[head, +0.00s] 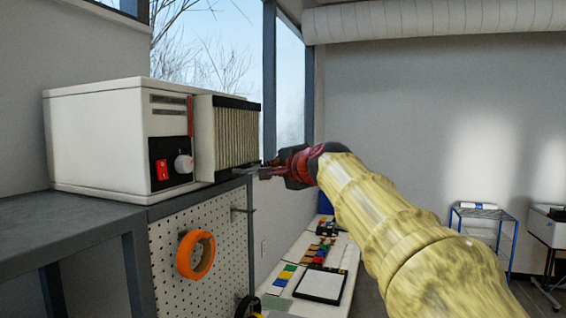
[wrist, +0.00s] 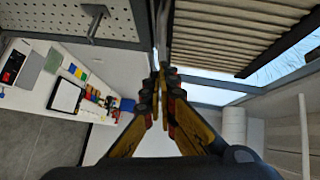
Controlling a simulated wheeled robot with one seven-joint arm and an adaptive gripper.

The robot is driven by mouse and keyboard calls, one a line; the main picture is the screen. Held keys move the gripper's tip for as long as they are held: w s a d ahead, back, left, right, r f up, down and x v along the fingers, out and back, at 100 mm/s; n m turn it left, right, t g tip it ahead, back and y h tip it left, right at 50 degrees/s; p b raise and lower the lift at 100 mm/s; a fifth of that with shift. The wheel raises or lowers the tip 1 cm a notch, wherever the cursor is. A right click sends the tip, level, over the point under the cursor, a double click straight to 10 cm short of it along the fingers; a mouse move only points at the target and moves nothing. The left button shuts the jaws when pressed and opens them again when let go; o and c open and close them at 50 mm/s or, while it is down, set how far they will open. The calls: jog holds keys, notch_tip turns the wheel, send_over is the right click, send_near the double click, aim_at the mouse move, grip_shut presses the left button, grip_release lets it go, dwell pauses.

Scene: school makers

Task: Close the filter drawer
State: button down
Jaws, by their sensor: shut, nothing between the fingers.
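The white filter machine (head: 100,140) stands on the dark grey bench in the head view. Its filter drawer (head: 235,138), with a pleated cream filter and a dark top edge, stands out from the machine's right side. The pleats also fill the upper right of the wrist view (wrist: 235,35). My gripper (head: 263,173) is shut and empty at the drawer's lower right corner. In the wrist view the closed fingers (wrist: 163,75) point toward the gap between pleats and pegboard. Whether they touch the drawer I cannot tell.
A pegboard (head: 225,225) with an orange tape roll (head: 196,254) and a hook (head: 243,211) hangs below the bench edge. A low white table (head: 345,262) holds colored blocks and a tray. A blue-framed rack (head: 484,214) stands far right.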

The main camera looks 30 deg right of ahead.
aim_at(244, 168)
jog(key=shift+w+a+f, duration=0.2)
jog(key=shift+w+a, duration=0.2)
jog(key=shift+w, duration=0.15)
jog(key=shift+a, duration=0.1)
jog(key=w+a+p, duration=0.3)
jog(key=w+p, duration=0.1)
jog(key=shift+w+a+r, duration=0.1)
jog(key=shift+w+a, duration=0.25)
jog(key=shift+w, duration=0.05)
jog(key=shift+d, duration=0.1)
jog(key=shift+s, duration=0.1)
